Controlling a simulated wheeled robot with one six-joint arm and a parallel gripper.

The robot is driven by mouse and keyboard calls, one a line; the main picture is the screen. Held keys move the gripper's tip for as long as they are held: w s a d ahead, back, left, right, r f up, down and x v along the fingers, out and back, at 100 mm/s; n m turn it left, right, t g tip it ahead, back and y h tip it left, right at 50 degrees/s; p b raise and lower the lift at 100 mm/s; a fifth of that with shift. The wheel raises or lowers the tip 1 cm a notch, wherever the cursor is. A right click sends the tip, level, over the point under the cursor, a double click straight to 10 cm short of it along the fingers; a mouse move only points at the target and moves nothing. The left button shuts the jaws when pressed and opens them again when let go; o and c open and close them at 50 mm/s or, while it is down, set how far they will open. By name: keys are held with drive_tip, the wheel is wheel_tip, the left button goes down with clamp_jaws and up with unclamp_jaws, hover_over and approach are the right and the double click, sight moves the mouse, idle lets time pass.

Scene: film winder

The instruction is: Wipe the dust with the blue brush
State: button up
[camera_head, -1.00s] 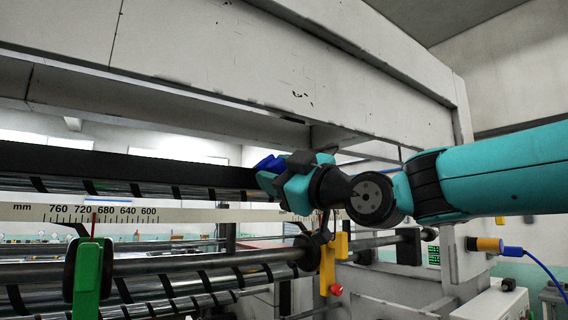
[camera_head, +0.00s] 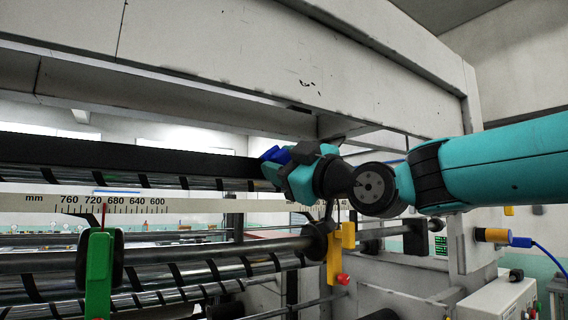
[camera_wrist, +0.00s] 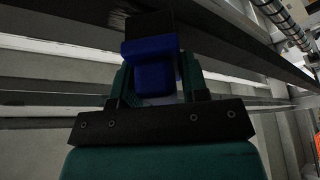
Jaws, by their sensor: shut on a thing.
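My gripper (camera_head: 287,168) is at the right end of the long black upper bar (camera_head: 120,155) of the winder. It is shut on the blue brush (camera_wrist: 152,62), which sits between its fingers in the wrist view. In the head view only a small blue part of the brush (camera_head: 275,154) shows past the gripper, close to the bar. I cannot tell whether the brush touches the bar. The dark far end of the brush (camera_wrist: 149,28) shows beyond the blue part in the wrist view. I cannot make out any dust.
A ruler scale (camera_head: 130,204) runs below the bar. A green clamp (camera_head: 100,270) stands at the left and a yellow bracket (camera_head: 338,255) below my gripper. Striped rollers (camera_head: 190,275) lie lower. A white beam (camera_head: 270,60) passes above my arm.

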drive_tip(key=shift+w+a, duration=0.3)
drive_tip(key=shift+w, duration=0.15)
drive_tip(key=shift+w+d+f+b, duration=0.1)
drive_tip(key=shift+w+d+b, duration=0.3)
drive_tip(key=shift+d, duration=0.3)
drive_tip(key=shift+w+d+b, duration=0.55)
drive_tip(key=shift+w+d, duration=0.1)
drive_tip(key=shift+d, duration=0.35)
drive_tip(key=shift+a+b, duration=0.1)
drive_tip(key=shift+b, duration=0.25)
drive_tip(key=shift+s+a+b, duration=0.35)
drive_tip(key=shift+s+a, duration=0.15)
drive_tip(key=shift+a, duration=0.35)
drive_tip(key=shift+s+a+b, duration=0.3)
drive_tip(key=shift+s+a, duration=0.15)
drive_tip(key=shift+a, duration=0.35)
